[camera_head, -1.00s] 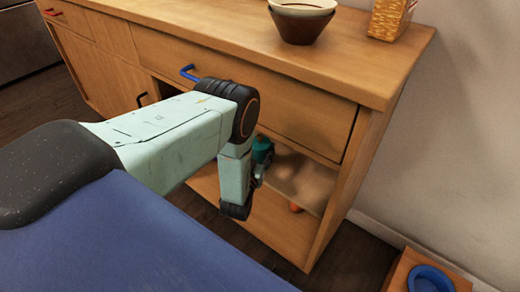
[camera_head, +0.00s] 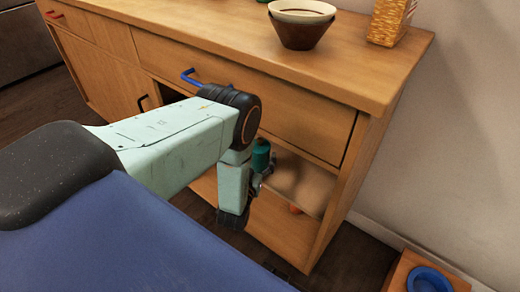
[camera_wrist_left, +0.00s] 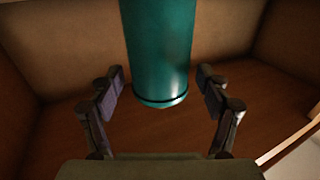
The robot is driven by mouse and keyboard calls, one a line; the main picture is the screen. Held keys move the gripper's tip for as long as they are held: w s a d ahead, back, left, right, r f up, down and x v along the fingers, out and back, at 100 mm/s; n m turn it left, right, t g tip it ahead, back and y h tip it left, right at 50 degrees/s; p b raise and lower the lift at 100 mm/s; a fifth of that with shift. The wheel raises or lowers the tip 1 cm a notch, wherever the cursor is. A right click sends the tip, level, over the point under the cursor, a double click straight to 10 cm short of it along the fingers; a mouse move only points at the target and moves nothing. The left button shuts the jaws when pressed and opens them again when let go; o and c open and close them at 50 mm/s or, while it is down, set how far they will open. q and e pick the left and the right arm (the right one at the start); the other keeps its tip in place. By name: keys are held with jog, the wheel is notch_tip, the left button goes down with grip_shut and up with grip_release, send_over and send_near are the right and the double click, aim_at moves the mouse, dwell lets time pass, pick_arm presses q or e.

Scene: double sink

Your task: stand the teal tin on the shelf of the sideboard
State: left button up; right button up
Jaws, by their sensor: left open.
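The teal tin (camera_head: 261,155) stands upright on the open shelf (camera_head: 300,180) of the sideboard (camera_head: 290,105), partly hidden by my left arm in the head view. In the left wrist view the teal tin (camera_wrist_left: 158,50) is ahead and between the finger lines, with clear gaps on both sides. My left gripper (camera_wrist_left: 160,90) is open, its two fingers apart and not touching the tin. In the head view my left gripper (camera_head: 262,178) is at the shelf opening, mostly hidden behind the wrist. My right gripper is not in view.
A bowl (camera_head: 302,30) and a patterned box (camera_head: 390,20) are on the sideboard top. A drawer with a blue handle (camera_head: 190,77) is above the shelf. A blue ring-shaped dish (camera_head: 432,279) is at lower right.

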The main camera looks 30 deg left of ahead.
pick_arm(q)
jog(key=p+v, duration=0.3)
jog(key=v, duration=0.6)
jog(key=shift+s, duration=0.35)
jog(key=shift+d+r, duration=0.1)
